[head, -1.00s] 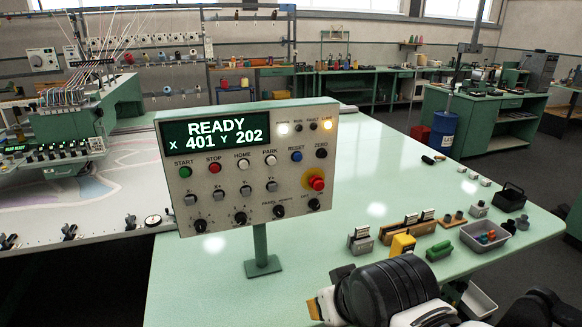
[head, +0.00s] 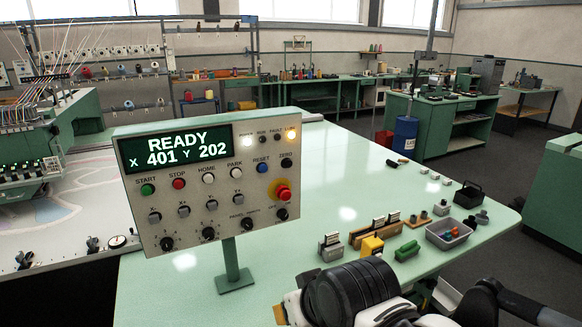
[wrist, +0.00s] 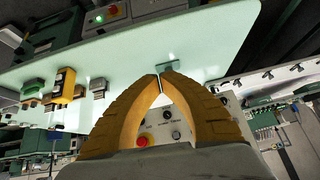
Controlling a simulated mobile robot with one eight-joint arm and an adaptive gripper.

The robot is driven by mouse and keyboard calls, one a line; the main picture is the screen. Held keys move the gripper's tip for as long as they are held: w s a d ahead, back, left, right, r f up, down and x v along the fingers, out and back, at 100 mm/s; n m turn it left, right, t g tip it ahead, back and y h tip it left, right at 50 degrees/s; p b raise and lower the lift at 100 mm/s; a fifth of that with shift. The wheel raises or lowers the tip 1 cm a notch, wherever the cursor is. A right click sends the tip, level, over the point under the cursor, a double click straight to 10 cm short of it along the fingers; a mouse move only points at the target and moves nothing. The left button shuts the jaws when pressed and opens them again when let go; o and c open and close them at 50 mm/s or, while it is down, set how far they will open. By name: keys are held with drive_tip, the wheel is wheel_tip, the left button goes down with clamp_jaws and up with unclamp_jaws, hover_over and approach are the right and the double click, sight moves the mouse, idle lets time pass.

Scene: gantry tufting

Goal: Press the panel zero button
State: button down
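The control panel (head: 215,222) stands on a green post on the table and shows READY, X 401 Y 202. The black zero button (head: 286,162) is at the right end of its upper button row, just above the red emergency stop (head: 283,192). My gripper (head: 279,313) is low in the head view, below and right of the panel, apart from it. In the wrist view its orange fingers (wrist: 160,75) meet at the tips with nothing between them. The panel's knobs and the red stop (wrist: 142,141) show between and beside the fingers there; I cannot make out the zero button.
Right of the panel, the pale green table holds a yellow block (head: 371,246), a green piece (head: 407,251), wooden card holders and a grey bin (head: 449,233). The tufting machine (head: 28,150) stands at the left. The table behind the panel is mostly clear.

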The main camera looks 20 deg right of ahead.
drive_tip(key=w+a+r+m+t+y+p, duration=0.1)
drive_tip(key=w+r+m+t+y, duration=0.2)
drive_tip(key=w, duration=0.6)
drive_tip(key=m+t+h+p, duration=0.2)
drive_tip(key=m+t+h, duration=0.2)
drive_tip(key=m+t, duration=0.75)
approach(291, 166)
drive_tip(key=s+r+m+g, duration=0.3)
drive_tip(key=s+g, duration=0.1)
drive_tip(key=s, duration=0.2)
drive_tip(key=shift+s+a+r, duration=0.1)
drive_tip(key=shift+s, duration=0.15)
drive_tip(key=shift+w, duration=0.1)
drive_tip(key=w+b, duration=0.2)
drive_tip(key=w, duration=1)
drive_tip(key=shift+w, duration=0.95)
